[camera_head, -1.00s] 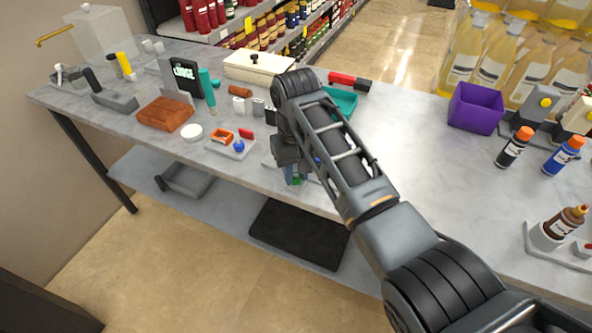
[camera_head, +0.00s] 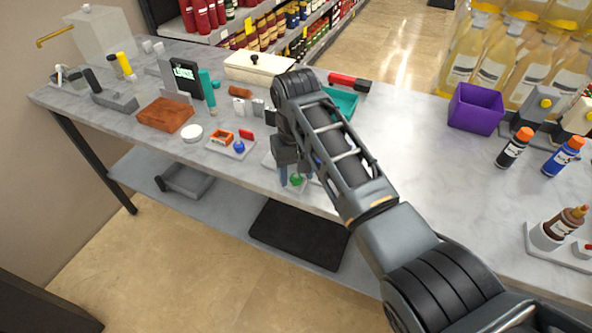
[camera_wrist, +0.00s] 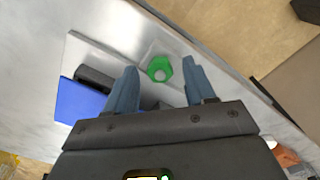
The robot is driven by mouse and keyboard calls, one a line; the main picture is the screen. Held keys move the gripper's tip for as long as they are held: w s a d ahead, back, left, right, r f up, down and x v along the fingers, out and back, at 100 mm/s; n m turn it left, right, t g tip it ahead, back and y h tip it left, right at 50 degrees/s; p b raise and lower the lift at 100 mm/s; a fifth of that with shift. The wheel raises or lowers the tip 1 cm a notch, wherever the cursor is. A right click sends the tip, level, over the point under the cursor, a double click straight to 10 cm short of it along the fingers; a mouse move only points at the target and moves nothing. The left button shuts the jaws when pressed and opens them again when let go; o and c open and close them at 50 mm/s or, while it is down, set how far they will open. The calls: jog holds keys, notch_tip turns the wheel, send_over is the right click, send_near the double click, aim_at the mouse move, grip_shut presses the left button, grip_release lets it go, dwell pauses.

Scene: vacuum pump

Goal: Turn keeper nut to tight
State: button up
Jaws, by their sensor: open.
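A green six-sided nut (camera_wrist: 160,69) with a pale round centre sits on a light grey base plate in the wrist view; I take it to be the keeper nut. It also shows as a small green spot in the head view (camera_head: 296,180), below my gripper. My gripper (camera_wrist: 161,71) is open, with one blue-grey finger on each side of the nut. Gaps show between the nut and both fingers. In the head view my gripper (camera_head: 293,174) points down at the table's front edge, and my arm hides part of the plate.
A blue block (camera_wrist: 80,103) and a dark cylinder (camera_wrist: 95,78) sit on the plate beside one finger. A small tray (camera_head: 228,152) with coloured parts stands to the left. A teal tray (camera_head: 345,103) lies behind my arm.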

aim_at(296, 177)
jog(key=shift+r+b, duration=0.55)
jog(key=shift+r, duration=3.35)
